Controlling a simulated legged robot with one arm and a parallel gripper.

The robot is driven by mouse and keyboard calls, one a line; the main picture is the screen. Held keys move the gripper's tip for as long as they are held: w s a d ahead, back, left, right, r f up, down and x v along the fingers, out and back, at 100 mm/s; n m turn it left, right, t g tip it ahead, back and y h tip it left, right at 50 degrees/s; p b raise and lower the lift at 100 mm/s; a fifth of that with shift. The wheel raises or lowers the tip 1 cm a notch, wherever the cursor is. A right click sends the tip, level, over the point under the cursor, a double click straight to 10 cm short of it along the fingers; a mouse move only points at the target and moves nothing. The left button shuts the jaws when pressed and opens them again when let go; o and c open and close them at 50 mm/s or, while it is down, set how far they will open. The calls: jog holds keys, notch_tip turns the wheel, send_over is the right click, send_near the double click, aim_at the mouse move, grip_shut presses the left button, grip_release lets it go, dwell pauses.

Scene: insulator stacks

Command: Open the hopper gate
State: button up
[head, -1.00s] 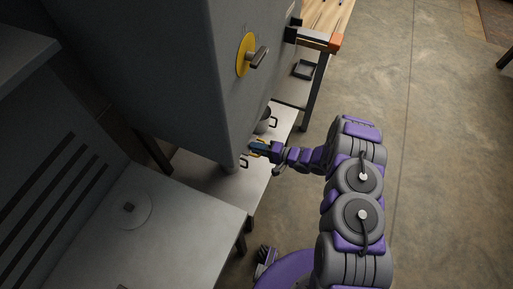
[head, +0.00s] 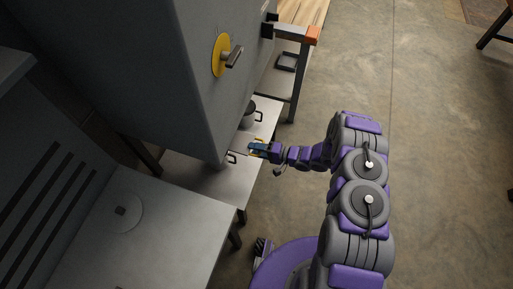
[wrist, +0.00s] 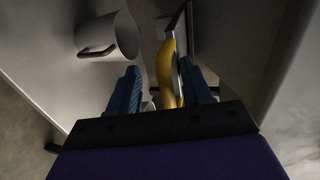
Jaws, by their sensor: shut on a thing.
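The hopper is the big grey box (head: 165,65) at the upper left in the head view. My gripper (head: 255,148) is low beside its bottom right edge, above the metal bench. In the wrist view my gripper (wrist: 163,92) has its two blue fingers on either side of a curved yellow handle (wrist: 167,75), and it is shut on it. A thin grey strip, seemingly the gate (head: 239,147), shows between the hopper's bottom and my gripper. How far the gate stands out is hard to tell.
A yellow disc with a dark lever (head: 220,55) is on the hopper's side. A pale mug (wrist: 117,35) stands left of my fingers in the wrist view. A dark pot (head: 248,113) stands on the metal bench (head: 207,181). Open floor lies to the right.

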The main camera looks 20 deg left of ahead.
jog(key=shift+w+r, duration=0.25)
dwell(0.6)
jog(key=p+v, duration=0.2)
jog(key=v, duration=1.5)
jog(key=shift+d+p, duration=0.2)
jog(key=shift+p, duration=0.15)
